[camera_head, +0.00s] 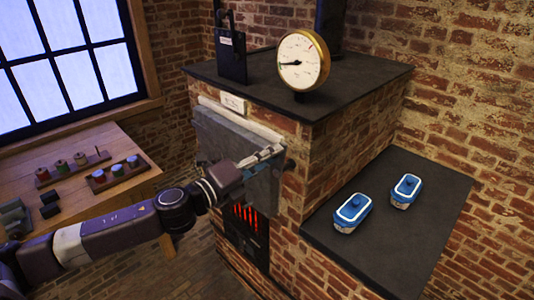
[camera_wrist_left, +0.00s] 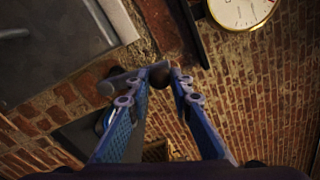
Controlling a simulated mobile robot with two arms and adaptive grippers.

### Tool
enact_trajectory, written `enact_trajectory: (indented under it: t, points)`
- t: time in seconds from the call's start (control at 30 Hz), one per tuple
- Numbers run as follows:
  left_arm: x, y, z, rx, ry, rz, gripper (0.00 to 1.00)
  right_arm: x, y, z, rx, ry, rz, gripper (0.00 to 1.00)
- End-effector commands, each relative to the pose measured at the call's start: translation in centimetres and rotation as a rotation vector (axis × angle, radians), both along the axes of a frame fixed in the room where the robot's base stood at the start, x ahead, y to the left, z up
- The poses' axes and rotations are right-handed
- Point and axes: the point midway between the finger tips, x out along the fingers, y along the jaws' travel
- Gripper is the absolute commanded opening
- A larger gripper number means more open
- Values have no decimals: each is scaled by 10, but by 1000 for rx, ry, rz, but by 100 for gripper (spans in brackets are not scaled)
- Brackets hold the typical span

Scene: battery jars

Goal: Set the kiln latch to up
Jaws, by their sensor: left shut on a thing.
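The brick kiln (camera_head: 250,110) stands in the middle of the head view, its grey metal door (camera_head: 235,140) on the front. My left gripper (camera_head: 270,154) reaches to the door's right edge and hides the latch there. In the left wrist view, the fingertips of my left gripper (camera_wrist_left: 164,76) are closed on the dark end of the latch handle (camera_wrist_left: 158,72), beside the grey door (camera_wrist_left: 50,45). The fingers cover part of the latch, so its exact position is hard to tell. My right gripper is not in view.
A round gauge (camera_head: 303,62) and a dark plate with a handle (camera_head: 231,57) stand on the kiln top. A wooden table (camera_head: 100,150) at left holds small spools and blocks.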

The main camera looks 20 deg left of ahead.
Motion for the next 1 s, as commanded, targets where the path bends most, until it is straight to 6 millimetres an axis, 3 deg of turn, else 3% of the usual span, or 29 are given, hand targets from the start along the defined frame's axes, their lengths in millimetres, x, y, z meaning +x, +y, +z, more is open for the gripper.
enact_trajectory:
  t: [0.63,0.67,0.8,1.0]
  points:
    - [-2,-4,-2,48,-16,-1,0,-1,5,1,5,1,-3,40]
    - [-2,-5,-2,48,-16,-1,22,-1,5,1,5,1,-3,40]
    - [-2,-4,-2,47,-16,-1,38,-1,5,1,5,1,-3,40]
    - [-1,-4,-1,46,-16,0,38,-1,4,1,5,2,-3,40]
